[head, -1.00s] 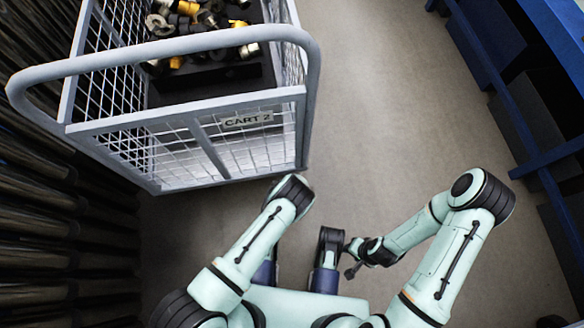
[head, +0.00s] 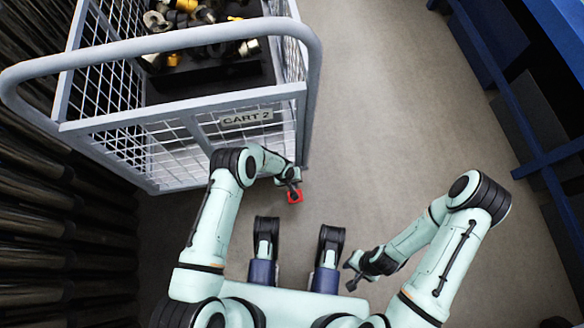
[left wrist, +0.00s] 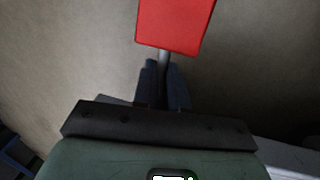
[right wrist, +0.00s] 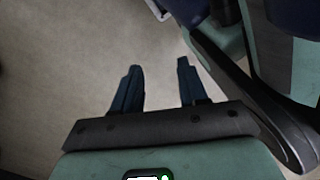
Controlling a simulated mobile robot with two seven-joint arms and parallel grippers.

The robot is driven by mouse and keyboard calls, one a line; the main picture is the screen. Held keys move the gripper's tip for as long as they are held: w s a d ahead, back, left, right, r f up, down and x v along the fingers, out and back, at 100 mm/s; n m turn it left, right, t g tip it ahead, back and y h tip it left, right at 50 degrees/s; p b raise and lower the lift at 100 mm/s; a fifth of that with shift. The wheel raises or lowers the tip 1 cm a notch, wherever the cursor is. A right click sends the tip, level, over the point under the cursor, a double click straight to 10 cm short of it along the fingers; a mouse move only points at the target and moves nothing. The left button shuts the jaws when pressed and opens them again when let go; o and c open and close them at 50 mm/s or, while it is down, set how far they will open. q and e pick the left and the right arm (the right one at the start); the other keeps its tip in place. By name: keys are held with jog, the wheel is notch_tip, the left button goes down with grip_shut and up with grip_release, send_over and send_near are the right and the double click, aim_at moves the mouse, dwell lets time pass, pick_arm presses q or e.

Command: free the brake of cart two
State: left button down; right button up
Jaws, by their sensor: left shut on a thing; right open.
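Cart two (head: 165,128) is a grey wire-mesh cart at the upper left, with a "CART 2" label (head: 246,118) on its near end. A red plate (head: 295,197) shows beside the cart's lower right corner. In the left wrist view the red plate (left wrist: 175,22) sits on a thin grey stem (left wrist: 164,60). My left gripper (head: 291,184) is shut on that stem, just under the plate. Whether the stem joins the cart is hidden. My right gripper (head: 352,274) is open and empty, low and away from the cart; its parted fingers show in the right wrist view (right wrist: 157,75).
The cart carries a dark bin of mixed fittings (head: 205,80). Dark stacked tubes (head: 35,215) line the left side. A blue-framed rack (head: 530,150) stands on the right. The floor (head: 400,120) between cart and rack is clear.

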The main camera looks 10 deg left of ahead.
pick_arm(q)
jog(key=shift+s, duration=0.1)
jog(key=c, duration=1.2)
grip_release()
jog(key=shift+o, duration=0.2)
jog(key=shift+r, duration=0.15)
jog(key=shift+a+r, duration=0.1)
jog(key=shift+r, duration=0.25)
notch_tip(320, 180, up, 12)
jog(key=a+p, duration=0.2)
jog(key=p, duration=0.3)
jog(key=shift+s, duration=0.4)
pick_arm(e)
jog(key=w+a+r+t, duration=0.1)
jog(key=w+r+t, duration=0.2)
jog(key=w+r, duration=0.3)
jog(key=w, duration=0.3)
jog(key=shift+w+a+r+n+t, duration=0.2)
jog(key=shift+w+n+t, duration=0.1)
jog(key=shift+w, duration=0.1)
pick_arm(q)
jog(key=shift+a, duration=0.1)
